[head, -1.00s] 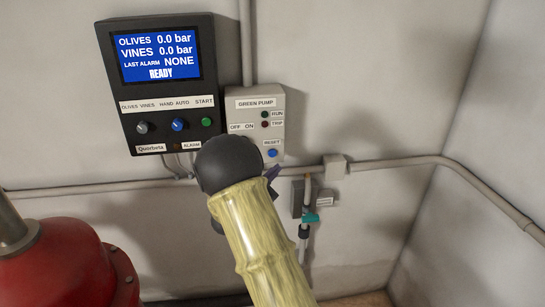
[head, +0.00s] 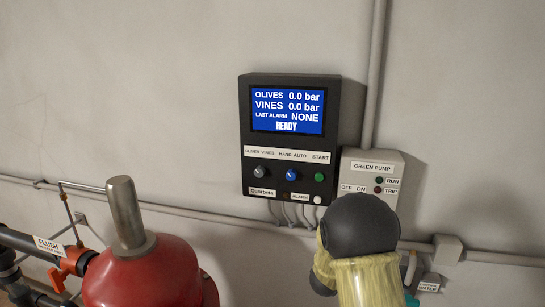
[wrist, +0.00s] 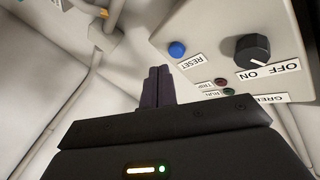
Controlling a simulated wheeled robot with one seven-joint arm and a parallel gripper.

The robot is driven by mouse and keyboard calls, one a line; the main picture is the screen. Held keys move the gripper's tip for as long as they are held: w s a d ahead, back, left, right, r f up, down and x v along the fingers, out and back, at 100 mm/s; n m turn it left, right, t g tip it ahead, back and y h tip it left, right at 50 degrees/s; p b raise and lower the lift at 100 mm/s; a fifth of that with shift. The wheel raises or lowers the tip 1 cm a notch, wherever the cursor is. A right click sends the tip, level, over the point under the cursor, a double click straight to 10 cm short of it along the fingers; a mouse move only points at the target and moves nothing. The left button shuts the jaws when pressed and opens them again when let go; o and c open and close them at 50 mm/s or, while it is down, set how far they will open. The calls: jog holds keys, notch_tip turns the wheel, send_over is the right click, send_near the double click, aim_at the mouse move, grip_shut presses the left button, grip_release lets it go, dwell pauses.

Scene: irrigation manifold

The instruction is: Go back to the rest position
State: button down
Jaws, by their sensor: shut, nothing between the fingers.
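My gripper (wrist: 158,72) shows in the wrist view as two dark purple fingers pressed together, with nothing between them. It is near the face of the grey green pump box (wrist: 208,50), beside the blue reset button (wrist: 177,50) and apart from it in the picture; I cannot tell the exact gap. In the head view my arm covers the lower part of the green pump box (head: 371,164), and my gripper is hidden behind the arm.
A black control panel (head: 290,137) reads READY, 0.0 bar for olives and vines. A red vessel (head: 150,277) stands lower left, beside an orange-handled flush valve (head: 75,260). A conduit (head: 200,212) runs along the wall. The upper left wall is bare.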

jog(key=s+a+f+n+g+y, duration=0.2)
jog(key=s+a+f+n+y, duration=0.2)
jog(key=s+a+n+y, duration=0.55)
jog(key=s+a+f+n+g+y, duration=0.1)
jog(key=s+a+n+g+y, duration=0.1)
jog(key=s, duration=0.6)
jog(key=s+a+f+n+g+y, duration=0.1)
jog(key=s+n+g, duration=0.3)
jog(key=s, duration=0.5)
jog(key=shift+s+a+f+n+g+y, duration=0.25)
jog(key=shift+a+f+n+g+y, duration=0.25)
jog(key=shift+a, duration=0.4)
jog(key=c, duration=2.1)
grip_release()
